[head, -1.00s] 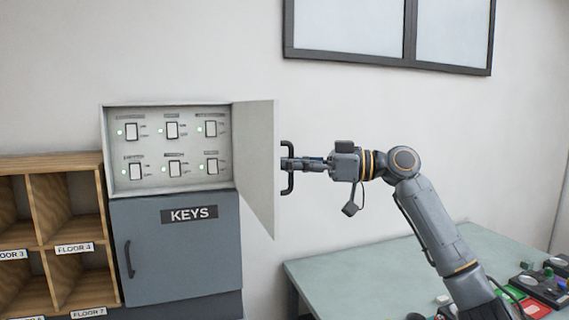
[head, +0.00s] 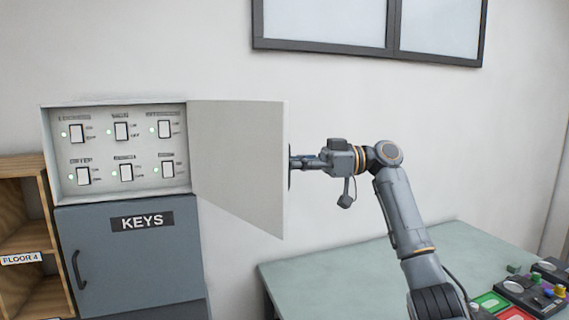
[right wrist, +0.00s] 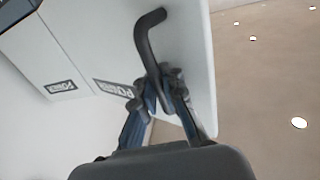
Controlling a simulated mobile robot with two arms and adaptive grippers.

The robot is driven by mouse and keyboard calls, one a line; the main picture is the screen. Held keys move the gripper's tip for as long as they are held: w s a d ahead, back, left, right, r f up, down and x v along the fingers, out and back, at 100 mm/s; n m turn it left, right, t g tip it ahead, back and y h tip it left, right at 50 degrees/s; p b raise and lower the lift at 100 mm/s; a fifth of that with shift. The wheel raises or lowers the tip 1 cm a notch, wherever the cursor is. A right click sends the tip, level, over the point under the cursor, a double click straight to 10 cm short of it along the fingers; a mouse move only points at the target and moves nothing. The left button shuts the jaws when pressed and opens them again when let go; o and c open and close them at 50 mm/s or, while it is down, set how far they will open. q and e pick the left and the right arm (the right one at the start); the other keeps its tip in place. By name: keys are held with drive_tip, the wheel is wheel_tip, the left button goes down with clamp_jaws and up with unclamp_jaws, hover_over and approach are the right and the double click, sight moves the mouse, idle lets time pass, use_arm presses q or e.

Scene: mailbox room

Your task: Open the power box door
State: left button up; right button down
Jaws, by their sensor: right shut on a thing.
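The power box (head: 119,150) is on the wall, with its rows of switches and green lights exposed. Its pale door (head: 240,160) is hinged on the box's right side and stands swung wide open. My right gripper (head: 298,162) is at the door's outer edge. In the right wrist view the gripper (right wrist: 160,85) is shut on the dark door handle (right wrist: 146,42), and a POWER label (right wrist: 113,87) shows on the door's face. In the head view the handle is mostly hidden behind the door's edge. My left gripper is not in view.
A grey KEYS cabinet (head: 130,255) sits directly below the power box. Wooden pigeonholes (head: 30,240) stand at the left. A green table (head: 340,265) with several small items is at the lower right, below my right arm.

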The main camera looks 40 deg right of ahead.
drive_tip(key=shift+f, duration=0.15)
drive_tip(key=c, duration=1.7)
unclamp_jaws()
drive_tip(key=shift+s+d, duration=0.15)
drive_tip(key=shift+s, duration=0.15)
drive_tip(key=v, duration=1.2)
drive_tip(key=shift+d, duration=0.1)
